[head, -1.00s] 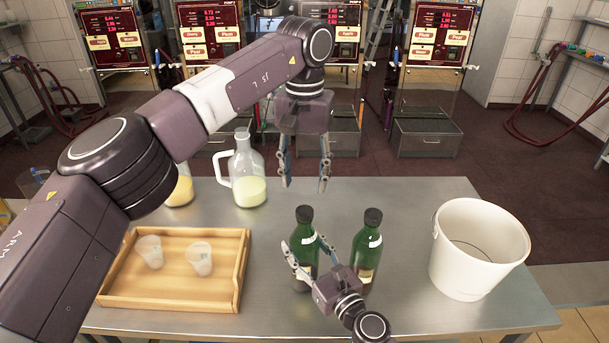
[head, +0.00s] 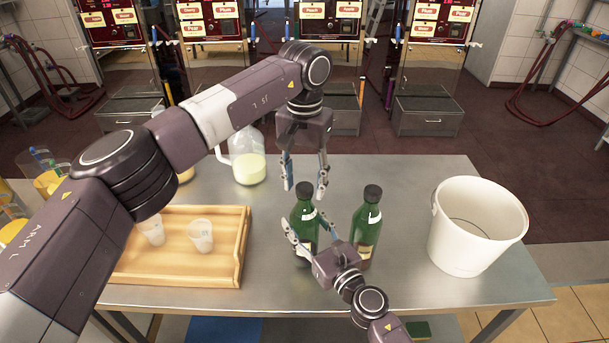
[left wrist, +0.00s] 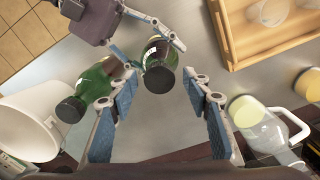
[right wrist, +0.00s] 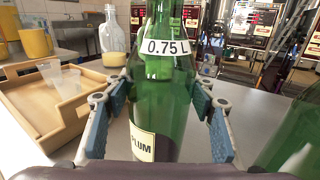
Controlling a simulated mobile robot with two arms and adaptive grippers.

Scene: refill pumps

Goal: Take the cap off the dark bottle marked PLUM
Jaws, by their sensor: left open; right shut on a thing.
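The dark green PLUM bottle (head: 304,225) stands upright on the metal table with its black cap (head: 305,190) on. Its PLUM label and a 0.75 L neck tag show in the right wrist view (right wrist: 160,110). My right gripper (head: 308,236) is shut on this bottle's body from the front. My left gripper (head: 305,190) is open, pointing down, with its fingertips around the level of the cap. In the left wrist view the black cap (left wrist: 159,80) lies ahead of and between the open fingers; I cannot see contact.
A second green capped bottle (head: 366,228) stands close on the right. A white bucket (head: 476,225) is at the far right. A wooden tray (head: 240,248) with clear cups is at the left, and a glass jug (head: 248,168) stands behind.

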